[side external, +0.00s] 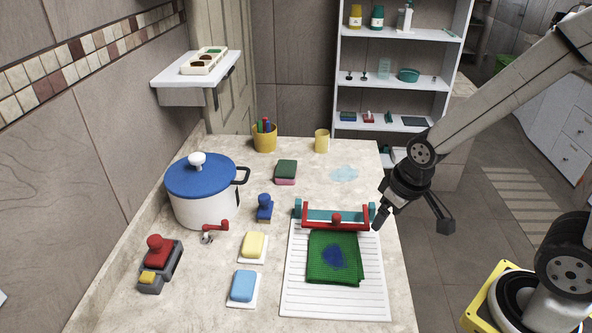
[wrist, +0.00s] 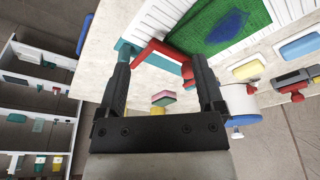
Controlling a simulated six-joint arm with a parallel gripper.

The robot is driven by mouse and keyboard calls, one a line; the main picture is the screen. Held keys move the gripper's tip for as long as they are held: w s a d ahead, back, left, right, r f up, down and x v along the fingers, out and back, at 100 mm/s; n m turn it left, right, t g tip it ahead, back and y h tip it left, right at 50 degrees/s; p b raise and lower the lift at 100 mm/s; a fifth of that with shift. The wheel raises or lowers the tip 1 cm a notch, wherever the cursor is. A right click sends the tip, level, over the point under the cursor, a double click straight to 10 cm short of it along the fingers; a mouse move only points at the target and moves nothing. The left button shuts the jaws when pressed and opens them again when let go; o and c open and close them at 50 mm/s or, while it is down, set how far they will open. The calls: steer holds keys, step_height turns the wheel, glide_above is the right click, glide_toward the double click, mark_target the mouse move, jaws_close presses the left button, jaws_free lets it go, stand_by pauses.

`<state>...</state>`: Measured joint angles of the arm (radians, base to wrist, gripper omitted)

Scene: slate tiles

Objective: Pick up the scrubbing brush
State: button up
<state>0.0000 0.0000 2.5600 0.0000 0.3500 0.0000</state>
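The scrubbing brush is not certain from its look. A red-knobbed piece (side external: 155,262) sits in a grey holder at the front left and could also be a brush. My gripper (side external: 412,218) is open and empty, in the air at the counter's right edge, right of both. In the wrist view my gripper (wrist: 162,58) has its fingers wide apart with nothing between them. The blue-handled piece is not clearly visible there.
A white pot with blue lid (side external: 201,178) stands at the back left. A red and teal piece (side external: 335,216) and green cloth (side external: 347,271) lie on a white ribbed board (side external: 300,295). Yellow (side external: 254,246) and blue (side external: 243,286) blocks lie between. A green-pink sponge (side external: 286,171) is behind.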

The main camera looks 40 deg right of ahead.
steer(key=shift+w, duration=0.1)
steer(key=n+g+y, duration=0.2)
steer(key=n+g, duration=0.1)
steer(key=n, duration=1.5)
glide_above(265, 195)
steer(key=d, duration=0.1)
steer(key=shift+w+d+r, duration=0.1)
steer(key=shift+a+f, duration=0.2)
steer(key=shift+f, duration=1.1)
steer(key=shift+a+f, duration=0.2)
steer(key=shift+f, duration=0.65)
steer(key=shift+a+f, duration=0.15)
steer(key=shift+f, duration=0.65)
steer(key=shift+a+f, duration=0.2)
steer(key=shift+f, duration=0.65)
